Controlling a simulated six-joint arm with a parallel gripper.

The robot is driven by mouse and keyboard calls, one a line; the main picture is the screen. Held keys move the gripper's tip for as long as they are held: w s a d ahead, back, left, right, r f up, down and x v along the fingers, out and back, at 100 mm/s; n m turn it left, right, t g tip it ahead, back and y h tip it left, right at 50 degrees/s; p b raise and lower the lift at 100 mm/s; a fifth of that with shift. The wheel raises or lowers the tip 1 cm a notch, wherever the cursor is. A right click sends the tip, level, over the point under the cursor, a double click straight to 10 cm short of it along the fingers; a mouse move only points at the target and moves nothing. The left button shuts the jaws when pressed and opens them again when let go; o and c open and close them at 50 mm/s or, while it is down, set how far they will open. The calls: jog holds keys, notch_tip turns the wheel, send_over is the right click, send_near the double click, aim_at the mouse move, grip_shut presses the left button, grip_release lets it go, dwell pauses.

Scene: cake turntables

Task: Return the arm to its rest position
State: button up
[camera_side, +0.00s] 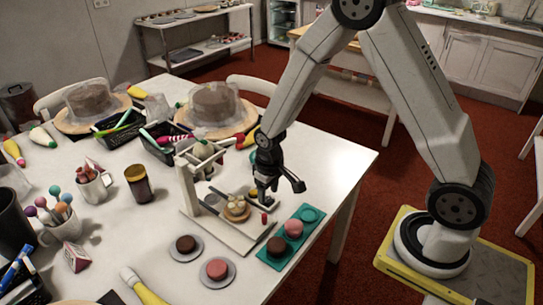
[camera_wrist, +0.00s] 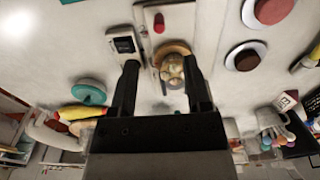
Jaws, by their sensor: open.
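My gripper (camera_side: 268,197) is at the white stand on the table, low beside a small round tan cake with pale topping (camera_side: 236,208). The cake rests on the stand's white base (camera_side: 222,232). In the wrist view my gripper (camera_wrist: 160,72) has its two dark fingers spread apart. The cake (camera_wrist: 172,71) shows between and beyond the fingertips, nearer the right finger, which partly overlaps its edge. I cannot tell whether the fingers touch it. My arm reaches down over the table from its base at the right.
The stand's upright frame (camera_side: 186,185) rises left of my gripper. A teal tray (camera_side: 309,214) with round pastries lies to the right. Two saucers (camera_side: 205,280) with pastries lie in front. Covered cakes (camera_side: 214,108) and tool boxes stand behind. Cups (camera_side: 95,190) stand at the left.

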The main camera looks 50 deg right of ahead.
jog(key=s+a+r+t, duration=0.1)
jog(key=s+r+t, duration=0.1)
jog(key=s+r, duration=0.8)
jog(key=shift+s+r, duration=0.2)
jog(key=shift+r, duration=0.15)
dwell(0.7)
